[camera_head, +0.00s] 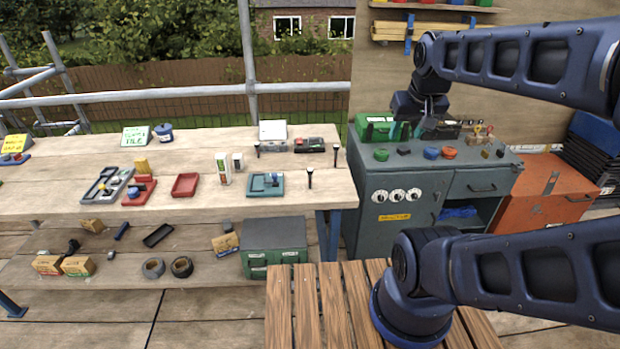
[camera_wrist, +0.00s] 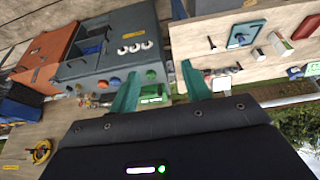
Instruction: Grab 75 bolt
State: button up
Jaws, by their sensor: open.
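Several dark, bolt-like pieces stand on the wooden bench: one bolt (camera_head: 310,178) near its front right, one bolt (camera_head: 336,155) by the right edge, and one bolt (camera_head: 257,149) left of the black-and-red box. A bolt (camera_wrist: 211,44) also shows in the wrist view. I cannot tell which is the 75 bolt; no size mark is legible. My gripper (camera_head: 405,131) is over the back of the grey cabinet, right of the bench. In the wrist view my gripper (camera_wrist: 158,80) has its teal fingers apart with nothing held between them.
The grey cabinet (camera_head: 390,225) carries a green case (camera_head: 368,124) and coloured knobs. A teal tray (camera_head: 264,184), red tray (camera_head: 185,185) and white box (camera_head: 272,130) stand on the bench. An orange cabinet (camera_head: 545,205) is at the right. A slatted wooden surface (camera_head: 305,310) lies in front.

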jog(key=w+a+f+n+g+h, duration=0.1)
jog(key=w+a+f+n, duration=0.15)
jog(key=w+n, duration=0.6)
jog(key=n+g+h, duration=0.1)
jog(key=n, duration=1.8)
send_over(311, 171)
jog(key=s+a, duration=0.1)
notch_tip(311, 171, down, 23)
jog(key=x, duration=0.5)
jog(key=shift+a, duration=0.15)
jog(key=shift+a+x, duration=0.1)
jog(key=shift+x, duration=1.2)
jog(key=shift+a+x, duration=0.15)
jog(key=shift+x, duration=1.2)
jog(key=shift+w, duration=0.1)
grip_shut()
